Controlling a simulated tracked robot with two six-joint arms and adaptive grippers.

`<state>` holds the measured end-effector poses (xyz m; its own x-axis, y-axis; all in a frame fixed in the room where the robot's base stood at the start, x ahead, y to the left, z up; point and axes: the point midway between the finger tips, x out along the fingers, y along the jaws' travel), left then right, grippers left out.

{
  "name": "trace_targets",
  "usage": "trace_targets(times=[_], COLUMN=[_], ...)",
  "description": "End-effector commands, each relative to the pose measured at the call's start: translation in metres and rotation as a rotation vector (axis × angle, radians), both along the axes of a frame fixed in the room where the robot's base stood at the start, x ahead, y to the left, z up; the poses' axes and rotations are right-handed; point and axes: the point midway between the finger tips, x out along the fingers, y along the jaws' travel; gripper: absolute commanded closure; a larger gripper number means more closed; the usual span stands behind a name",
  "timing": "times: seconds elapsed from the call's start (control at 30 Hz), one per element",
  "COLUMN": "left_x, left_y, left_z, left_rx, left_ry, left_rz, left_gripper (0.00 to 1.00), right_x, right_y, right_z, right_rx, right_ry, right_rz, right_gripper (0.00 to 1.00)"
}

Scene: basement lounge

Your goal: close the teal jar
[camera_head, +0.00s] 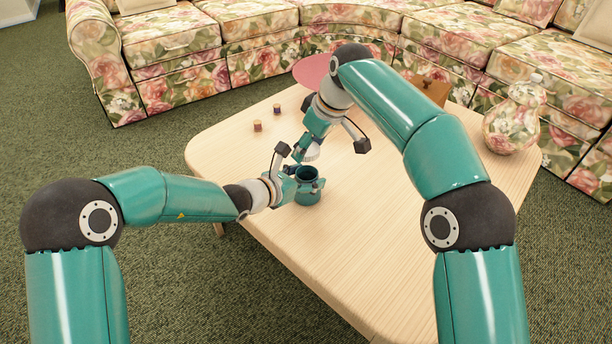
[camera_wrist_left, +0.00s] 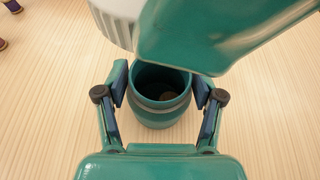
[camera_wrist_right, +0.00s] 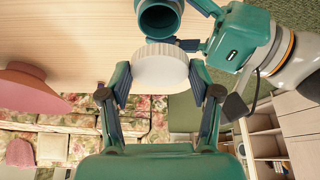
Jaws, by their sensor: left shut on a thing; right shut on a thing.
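The teal jar (camera_head: 309,192) stands upright on the pale wooden table, its mouth open and its inside dark. My left gripper (camera_wrist_left: 160,86) is shut on the jar, with a finger on each side of it. The jar also shows at the top of the right wrist view (camera_wrist_right: 158,18). My right gripper (camera_wrist_right: 158,82) is shut on a white ribbed lid (camera_wrist_right: 160,68). The lid (camera_head: 313,153) is above the jar and apart from it. In the left wrist view the lid (camera_wrist_left: 114,24) is up and left of the jar's mouth.
On the table (camera_head: 360,265) are two small spools (camera_head: 258,126) at the left, a pink round thing (camera_head: 311,72), a brown wooden object (camera_head: 432,90) and a floral vase (camera_head: 515,122). A floral sofa (camera_head: 170,60) runs behind. The table's front is clear.

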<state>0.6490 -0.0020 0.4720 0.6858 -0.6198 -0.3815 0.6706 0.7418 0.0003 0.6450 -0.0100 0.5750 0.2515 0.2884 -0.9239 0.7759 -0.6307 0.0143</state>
Motion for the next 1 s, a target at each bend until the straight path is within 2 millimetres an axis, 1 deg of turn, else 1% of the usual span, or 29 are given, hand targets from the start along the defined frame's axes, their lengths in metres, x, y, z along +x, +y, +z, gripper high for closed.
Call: trace_targets(times=[0.03, 0.2, 0.3, 0.83, 1.0], left_x=[-0.001, -0.001, -0.001, -0.001, -0.001], left_y=[0.000, 0.000, 0.000, 0.000, 0.000], left_z=[-0.002, -0.002, -0.002, -0.003, -0.003], left_rx=[0.001, 0.002, 0.002, 0.003, 0.003], left_ry=[0.003, 0.004, 0.005, 0.007, 0.007], left_rz=[0.000, 0.000, 0.001, 0.000, 0.000], left_gripper=[0.95, 0.95, 0.95, 0.95, 0.95], right_x=[-0.001, -0.001, 0.000, 0.000, -0.001], right_y=[-0.001, -0.002, -0.002, -0.002, -0.002], right_z=[-0.007, -0.033, -0.040, -0.042, -0.049], right_rx=[-0.003, -0.006, -0.005, -0.005, -0.006], right_ry=[0.003, -0.002, -0.007, -0.008, -0.007], right_rz=[0.000, 0.000, 0.000, -0.001, -0.001], right_gripper=[0.47, 0.47, 0.47, 0.47, 0.47])
